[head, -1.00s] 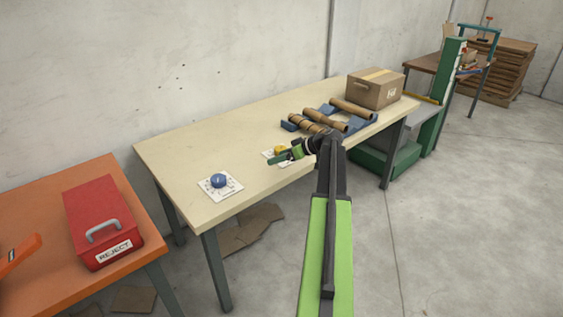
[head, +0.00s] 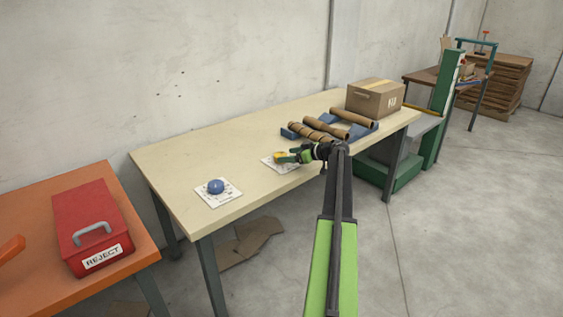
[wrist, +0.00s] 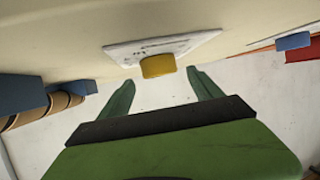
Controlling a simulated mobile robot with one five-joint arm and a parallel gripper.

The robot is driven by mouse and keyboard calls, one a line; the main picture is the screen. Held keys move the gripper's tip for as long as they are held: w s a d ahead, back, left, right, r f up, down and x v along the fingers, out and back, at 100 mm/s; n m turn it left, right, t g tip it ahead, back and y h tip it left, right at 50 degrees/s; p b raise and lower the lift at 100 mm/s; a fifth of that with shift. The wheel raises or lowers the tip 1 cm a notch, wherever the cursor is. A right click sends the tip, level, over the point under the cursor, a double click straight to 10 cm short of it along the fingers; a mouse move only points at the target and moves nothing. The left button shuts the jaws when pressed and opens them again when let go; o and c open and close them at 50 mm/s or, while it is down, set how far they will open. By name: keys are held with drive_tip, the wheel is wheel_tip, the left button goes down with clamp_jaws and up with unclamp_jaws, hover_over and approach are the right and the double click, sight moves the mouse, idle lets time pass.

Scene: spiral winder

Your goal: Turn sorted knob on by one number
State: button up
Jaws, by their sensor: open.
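The yellow knob (head: 281,156) stands on a white dial plate (head: 272,165) near the front edge of the cream table. My gripper (head: 284,157) is at this knob, partly covering it in the head view. In the wrist view the yellow knob (wrist: 158,66) is just beyond my two green fingertips (wrist: 158,83), between their lines. The fingers are open with nothing held. The wrist view is tilted. A blue knob (head: 216,186) sits on another white plate (head: 219,194) at the table's left. I cannot read which knob is "sorted" or any numbers.
Several cardboard tubes (head: 338,128) lie on blue rests behind my gripper. A cardboard box (head: 376,99) stands at the far right of the cream table (head: 190,148). A red REJECT box (head: 91,225) sits on the orange table at left. Space between the knobs is clear.

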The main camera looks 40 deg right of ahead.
sight(282, 155)
drive_tip(key=b+x, duration=0.1)
drive_tip(key=x, duration=0.4)
drive_tip(key=shift+s, duration=0.1)
drive_tip(key=c, duration=1.4)
drive_tip(key=shift+d, duration=0.2)
drive_tip(key=shift+a, duration=0.15)
